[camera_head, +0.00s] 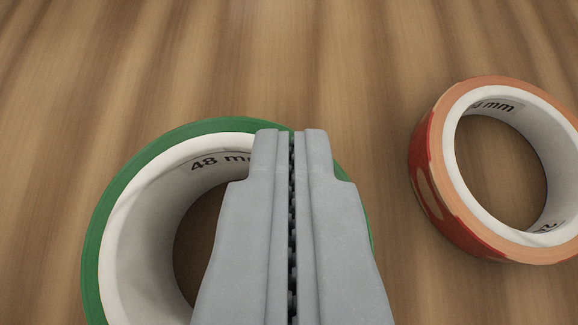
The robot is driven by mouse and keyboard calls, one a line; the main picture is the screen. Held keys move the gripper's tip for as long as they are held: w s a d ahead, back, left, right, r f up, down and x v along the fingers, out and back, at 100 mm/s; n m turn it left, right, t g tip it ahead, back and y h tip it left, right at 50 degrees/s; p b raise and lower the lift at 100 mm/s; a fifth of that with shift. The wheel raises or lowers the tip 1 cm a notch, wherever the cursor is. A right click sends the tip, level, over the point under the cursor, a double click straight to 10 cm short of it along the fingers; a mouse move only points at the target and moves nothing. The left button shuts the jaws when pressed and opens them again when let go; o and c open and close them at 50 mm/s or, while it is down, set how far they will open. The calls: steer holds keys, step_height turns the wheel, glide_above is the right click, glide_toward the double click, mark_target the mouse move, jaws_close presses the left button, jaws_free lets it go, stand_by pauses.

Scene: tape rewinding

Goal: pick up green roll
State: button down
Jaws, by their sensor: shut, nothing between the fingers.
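The green roll (105,222) lies flat on the wooden surface at the lower left of the camera_head view. It has a green outer band and a white inner core with printed "48 mm" text. My gripper (292,135) is shut and empty. It shows in front of the roll and covers the roll's right part. Its fingertips appear over the roll's far right rim. I cannot tell how high they are above it or whether they touch it. The roll's near edge runs out of the picture at the bottom.
A red-orange roll (435,185) with a white core lies on the wood at the right, apart from the green roll. The wooden surface (290,60) is bare across the top of the view and between the two rolls.

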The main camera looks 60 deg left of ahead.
steer(key=s+d, duration=0.2)
steer(key=d, duration=0.1)
steer(key=s+d, duration=0.2)
steer(key=d, duration=0.1)
steer(key=s+d+f, duration=0.1)
steer(key=s+d, duration=0.1)
steer(key=d, duration=0.1)
steer(key=shift+s+d, duration=0.1)
steer(key=shift+s, duration=0.1)
steer(key=shift+w+d+r, duration=0.1)
steer(key=shift+r, duration=0.65)
steer(key=shift+w, duration=0.1)
